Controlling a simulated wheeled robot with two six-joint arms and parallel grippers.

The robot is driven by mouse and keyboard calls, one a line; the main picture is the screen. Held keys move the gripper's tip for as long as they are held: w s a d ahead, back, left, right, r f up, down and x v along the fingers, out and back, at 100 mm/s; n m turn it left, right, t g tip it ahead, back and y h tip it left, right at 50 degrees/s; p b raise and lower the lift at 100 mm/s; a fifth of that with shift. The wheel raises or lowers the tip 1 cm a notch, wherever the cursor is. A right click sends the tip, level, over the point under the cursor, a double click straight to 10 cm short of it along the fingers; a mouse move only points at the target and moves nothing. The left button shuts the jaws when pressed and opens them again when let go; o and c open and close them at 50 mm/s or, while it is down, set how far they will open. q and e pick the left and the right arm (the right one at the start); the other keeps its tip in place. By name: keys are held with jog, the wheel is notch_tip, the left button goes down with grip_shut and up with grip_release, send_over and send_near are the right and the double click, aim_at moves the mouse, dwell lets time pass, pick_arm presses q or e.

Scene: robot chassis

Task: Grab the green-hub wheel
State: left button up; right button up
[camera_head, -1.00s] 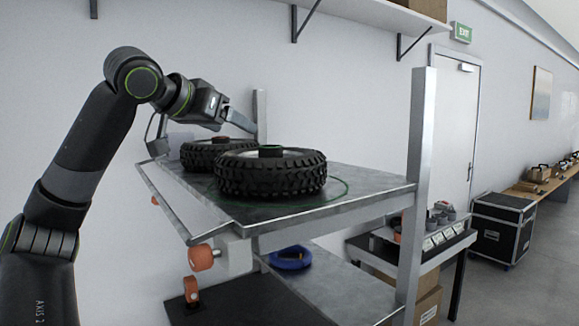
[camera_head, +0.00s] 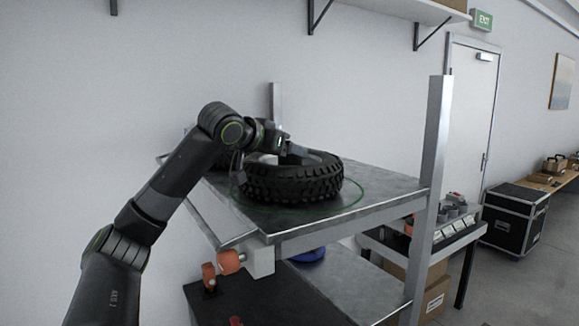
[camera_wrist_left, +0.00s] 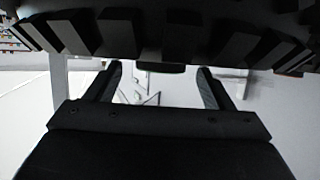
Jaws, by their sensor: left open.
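The green-hub wheel, a black knobby tyre (camera_head: 290,186), lies flat on the metal shelf top inside a green ring line. Its hub is hidden behind my gripper in the head view. My left gripper (camera_head: 300,151) is at the wheel's middle, just above the tyre's top; I cannot tell whether it touches. In the left wrist view, dark tyre blocks (camera_wrist_left: 180,35) fill the top, and the open fingers (camera_wrist_left: 158,86) stand wide apart. A small dark piece shows between them, too unclear to name. My right gripper is not in view.
The metal shelf (camera_head: 375,190) has bare room to the right of the wheel. An upright post (camera_head: 435,150) stands at its right corner. Orange rollers (camera_head: 229,262) stick out at the front. A second wheel behind is almost wholly hidden by my arm.

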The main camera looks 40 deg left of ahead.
pick_arm(q)
jog(key=p+x, duration=0.1)
jog(key=x, duration=0.2)
jog(key=shift+w+a+p, duration=0.1)
jog(key=shift+w+p, duration=0.05)
jog(key=shift+p, duration=0.25)
jog(key=shift+w+f, duration=0.15)
jog(key=c, duration=1.6)
jog(key=shift+r, duration=0.2)
grip_shut()
jog(key=shift+w+a, duration=0.1)
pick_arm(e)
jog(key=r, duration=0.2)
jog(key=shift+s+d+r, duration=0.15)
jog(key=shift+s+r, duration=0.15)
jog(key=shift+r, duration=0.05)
